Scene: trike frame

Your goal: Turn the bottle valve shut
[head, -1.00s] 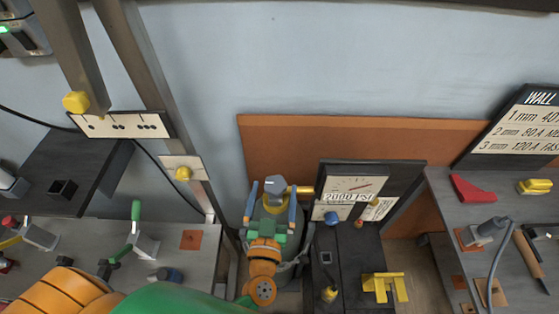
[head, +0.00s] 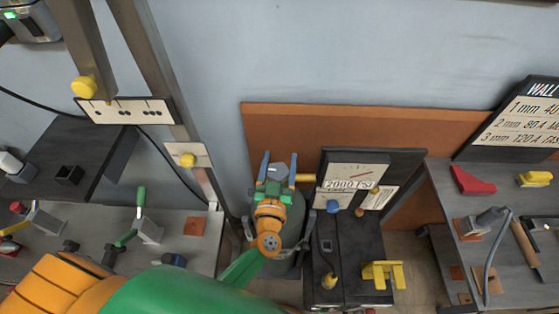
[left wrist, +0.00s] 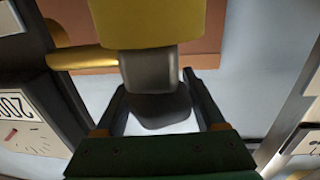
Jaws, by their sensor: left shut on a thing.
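The bottle (head: 291,222) is a dark green cylinder standing near the middle of the head view, partly hidden by my left arm. Its grey valve knob (head: 272,174) is at the top. My left gripper (head: 278,164) reaches over the bottle from the front, its two blue fingers on either side of the knob. In the left wrist view, the dark grey knob (left wrist: 152,80) lies between the fingers of my left gripper (left wrist: 156,92), below a yellow valve body (left wrist: 147,23). The gripper is shut on the knob. My right gripper is not in view.
A gauge panel (head: 355,170) marked 2000 PSI stands close right of the bottle, above a dark cabinet with a yellow bracket (head: 383,274). A grey bench (head: 470,240) with tools stands at right. A bench with a green-handled clamp (head: 144,222) is at left.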

